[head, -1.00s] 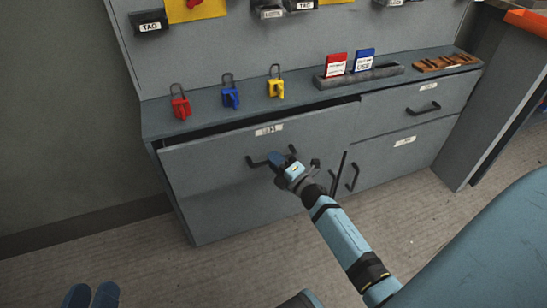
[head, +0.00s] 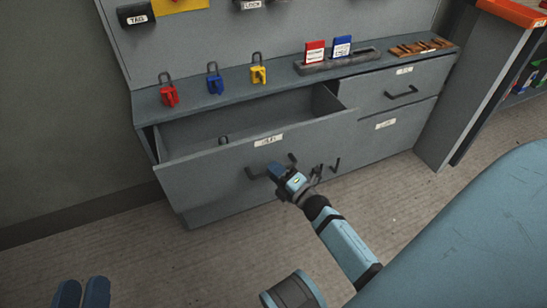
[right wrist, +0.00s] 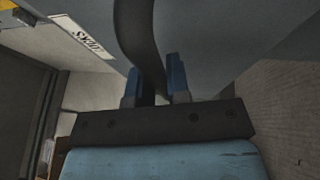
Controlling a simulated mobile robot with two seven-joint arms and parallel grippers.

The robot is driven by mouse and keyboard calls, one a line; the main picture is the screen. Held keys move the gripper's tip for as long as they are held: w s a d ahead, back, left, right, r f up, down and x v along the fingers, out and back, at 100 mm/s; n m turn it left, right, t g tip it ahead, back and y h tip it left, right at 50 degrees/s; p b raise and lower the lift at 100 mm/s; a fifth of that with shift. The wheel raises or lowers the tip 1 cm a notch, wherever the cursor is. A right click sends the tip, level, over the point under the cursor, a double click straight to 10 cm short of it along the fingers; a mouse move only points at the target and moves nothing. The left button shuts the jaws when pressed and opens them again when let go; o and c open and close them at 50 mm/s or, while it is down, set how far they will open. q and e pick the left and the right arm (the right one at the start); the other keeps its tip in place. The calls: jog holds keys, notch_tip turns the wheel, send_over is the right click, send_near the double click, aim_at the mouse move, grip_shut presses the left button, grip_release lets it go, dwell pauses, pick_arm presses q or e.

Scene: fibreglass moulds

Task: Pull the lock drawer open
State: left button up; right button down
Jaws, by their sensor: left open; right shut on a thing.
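The lock drawer (head: 215,170) is the wide upper left drawer of the grey cabinet, and it stands well out from the cabinet in the head view. Its inside shows, with a small dark shackle-like thing (head: 223,140) partly hidden behind the front. My right gripper (head: 277,170) is shut on the drawer's dark bar handle (head: 254,174). In the right wrist view the handle (right wrist: 138,40) passes between the two blue fingers (right wrist: 160,80). My left gripper (head: 82,293) is open and empty at the lower left, away from the cabinet.
Red (head: 168,96), blue (head: 215,84) and yellow (head: 258,74) padlocks stand on the cabinet top. A rack (head: 340,62) holds red and blue cards. A smaller drawer (head: 395,88) at the right is closed. Floor in front of the cabinet is clear.

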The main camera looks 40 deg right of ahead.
pick_arm(q)
jog(key=shift+f, duration=0.1)
pick_arm(e)
jog(key=shift+s, duration=0.1)
jog(key=c, duration=1.1)
grip_release()
pick_arm(q)
jog(key=shift+w+r, duration=0.15)
jog(key=shift+r, duration=0.15)
